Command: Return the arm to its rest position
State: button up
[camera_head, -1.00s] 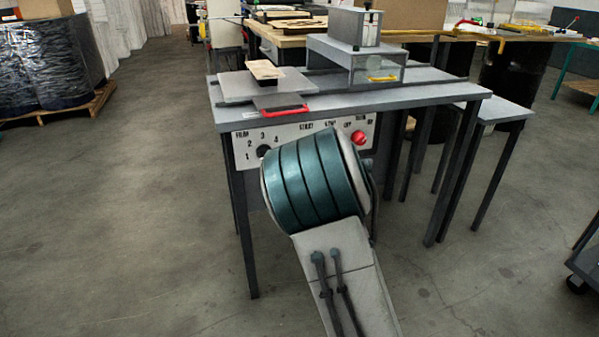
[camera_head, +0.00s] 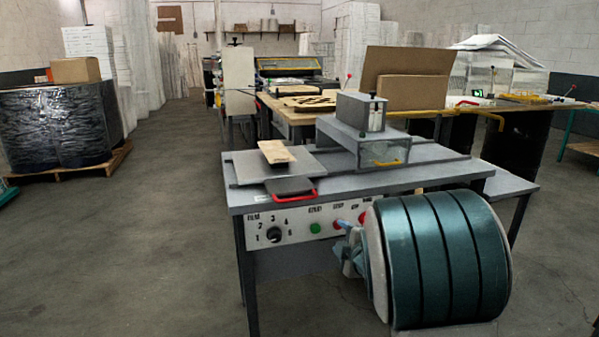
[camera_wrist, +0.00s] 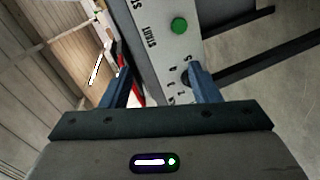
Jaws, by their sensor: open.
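My gripper (camera_wrist: 160,84) shows in the wrist view with its two blue fingers apart and nothing between them. Beyond the fingers is the machine's control panel, with a green button (camera_wrist: 180,26) and a dark dial partly behind the right finger. In the head view my teal-banded arm stands at the lower right, in front of the machine table. My fingers are not clear there; some bluish parts show left of the arm, close to the panel (camera_head: 293,231).
A wrapped pallet load (camera_head: 58,125) stands at the left.

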jog(key=s+d+r+m+g+h+p, duration=0.5)
jog(key=s+d+r+m+p, duration=0.2)
jog(key=s+r+m+p, duration=0.35)
jog(key=s+a+r+m+g+p, duration=0.1)
jog(key=s+r+m+g+p, duration=0.2)
jog(key=s, duration=0.8)
jog(key=s+a+r+m+g+p, duration=0.2)
jog(key=s+r+m+g+p, duration=0.2)
jog(key=s, duration=0.8)
jog(key=shift+s+r+m+y+p, duration=0.2)
jog(key=shift+r+m+y+p, duration=0.2)
jog(key=shift+r+m+p, duration=0.25)
jog(key=shift+a+f, duration=0.1)
